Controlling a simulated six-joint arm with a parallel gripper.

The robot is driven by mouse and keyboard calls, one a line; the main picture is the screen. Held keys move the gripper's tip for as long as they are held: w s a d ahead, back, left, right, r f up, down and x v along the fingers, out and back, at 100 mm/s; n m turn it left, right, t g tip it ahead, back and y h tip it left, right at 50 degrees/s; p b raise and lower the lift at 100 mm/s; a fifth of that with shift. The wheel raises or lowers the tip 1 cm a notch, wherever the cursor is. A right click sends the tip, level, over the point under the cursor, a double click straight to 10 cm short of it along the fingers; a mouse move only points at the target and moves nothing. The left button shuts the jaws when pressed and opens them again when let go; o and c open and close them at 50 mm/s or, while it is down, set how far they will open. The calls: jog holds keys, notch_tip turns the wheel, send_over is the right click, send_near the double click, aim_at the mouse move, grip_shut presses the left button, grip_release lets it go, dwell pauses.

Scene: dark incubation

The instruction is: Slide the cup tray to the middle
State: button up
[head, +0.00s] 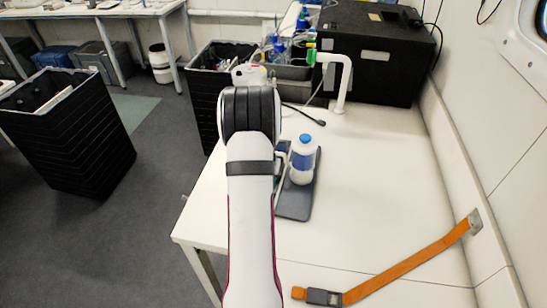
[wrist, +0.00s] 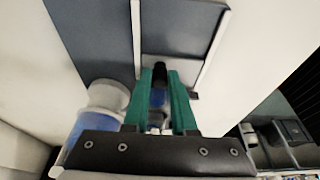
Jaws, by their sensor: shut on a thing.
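The cup tray (head: 293,206) is a flat dark blue-grey board on the white table, left of its middle, partly hidden by my arm. A white bottle (head: 303,166) with a blue cap and blue label stands upright on it. In the wrist view the tray (wrist: 90,40) fills the upper left, with white bars running across it, and the bottle (wrist: 88,120) is at the lower left. My gripper (wrist: 160,75) has green fingers, close together and shut on the tray's handle part beside the bottle. The exact contact is hard to see. In the head view my arm mostly hides the gripper.
An orange strap (head: 410,266) with a buckle lies at the table's front right. A black box (head: 375,55) and a white bent pipe (head: 341,85) stand at the back. A black bin (head: 210,85) is beyond the left edge. The table right of the tray is clear.

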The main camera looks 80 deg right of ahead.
jog(key=shift+a, duration=0.15)
jog(key=shift+w+a, duration=0.1)
jog(key=shift+a, duration=1.4)
jog(key=o, duration=0.7)
jog(key=d, duration=0.6)
jog(key=shift+r, duration=0.1)
